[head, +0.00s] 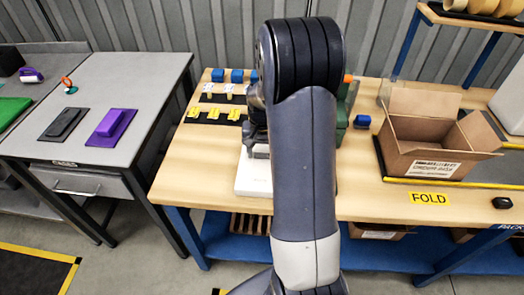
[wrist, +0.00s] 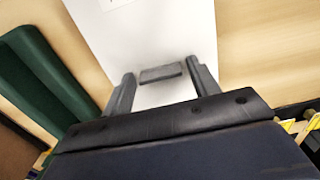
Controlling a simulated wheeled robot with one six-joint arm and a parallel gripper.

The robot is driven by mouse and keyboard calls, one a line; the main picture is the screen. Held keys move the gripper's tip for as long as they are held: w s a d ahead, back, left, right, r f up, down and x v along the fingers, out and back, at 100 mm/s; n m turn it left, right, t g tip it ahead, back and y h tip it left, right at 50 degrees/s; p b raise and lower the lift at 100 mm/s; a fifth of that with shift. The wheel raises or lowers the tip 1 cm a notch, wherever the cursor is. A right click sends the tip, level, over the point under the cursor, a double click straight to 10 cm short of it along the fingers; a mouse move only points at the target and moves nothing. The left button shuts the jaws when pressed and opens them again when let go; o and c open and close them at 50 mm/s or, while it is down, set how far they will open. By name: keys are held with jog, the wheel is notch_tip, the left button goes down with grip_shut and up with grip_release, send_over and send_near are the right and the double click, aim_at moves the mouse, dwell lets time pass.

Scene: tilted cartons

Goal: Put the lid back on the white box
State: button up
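A white flat-topped piece (head: 252,178) lies on the wooden bench, mostly hidden behind my arm in the head view. In the wrist view its white top (wrist: 150,35) carries a short grey bar handle (wrist: 160,73), so it looks like the lid. Whether the white box is under it or elsewhere is hidden. My gripper (wrist: 162,76) is over the white top, its two fingers apart on either side of the grey handle. Small gaps seem to show between handle and fingers. In the head view my arm hides most of the gripper.
A dark green object (wrist: 45,75) stands close beside the white piece. An open cardboard carton (head: 430,140) is at the bench's right. Yellow-tagged black strips (head: 213,114) and blue blocks (head: 237,76) lie at the back left. A grey table (head: 105,75) stands left, across a gap.

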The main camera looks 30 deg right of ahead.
jog(key=shift+o, duration=1)
notch_tip(320, 180, up, 18)
jog(key=p, duration=0.6)
jog(key=shift+f, duration=0.2)
notch_tip(320, 180, down, 13)
jog(key=b, duration=0.6)
